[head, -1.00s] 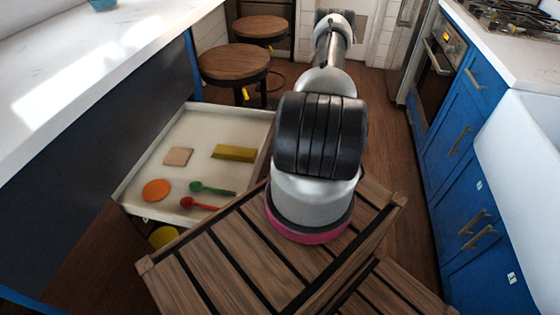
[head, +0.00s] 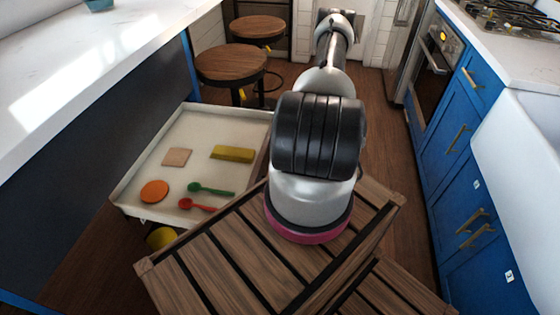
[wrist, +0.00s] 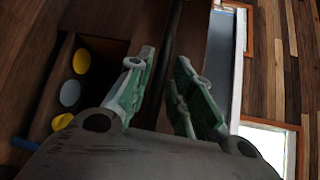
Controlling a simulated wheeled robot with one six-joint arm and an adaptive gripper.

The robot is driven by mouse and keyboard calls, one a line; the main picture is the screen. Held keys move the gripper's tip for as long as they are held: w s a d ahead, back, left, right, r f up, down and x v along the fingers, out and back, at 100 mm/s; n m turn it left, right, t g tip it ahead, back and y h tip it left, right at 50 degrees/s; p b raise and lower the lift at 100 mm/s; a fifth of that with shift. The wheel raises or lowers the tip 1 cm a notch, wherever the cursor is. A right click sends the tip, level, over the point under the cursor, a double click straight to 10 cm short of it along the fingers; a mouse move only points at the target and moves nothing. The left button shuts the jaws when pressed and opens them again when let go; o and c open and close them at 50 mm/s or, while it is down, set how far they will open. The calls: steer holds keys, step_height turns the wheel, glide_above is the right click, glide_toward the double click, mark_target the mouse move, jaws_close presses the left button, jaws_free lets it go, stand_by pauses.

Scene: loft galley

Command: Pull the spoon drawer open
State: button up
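The spoon drawer (head: 188,120) stands pulled out from under the dark island at the left in the head view. On its pale bottom lie a green spoon (head: 211,189) and a red spoon (head: 196,205). My gripper (wrist: 166,62) shows in the wrist view with its two green-padded fingers apart and a gap between them. A dark bar (wrist: 173,28) runs in line with that gap; I cannot tell whether the fingers touch it. In the head view my arm hides the gripper and whatever it faces.
The drawer also holds an orange disc (head: 155,191), a tan square (head: 177,157) and a yellow block (head: 232,153). A yellow round thing (head: 160,237) shows below it. Wooden stools (head: 231,63) stand behind. Blue cabinets (head: 452,135) line the right; floor is free between.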

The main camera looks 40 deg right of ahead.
steer(key=s+d+r, duration=0.1)
steer(key=d, duration=0.9)
steer(key=shift+s+r, duration=0.2)
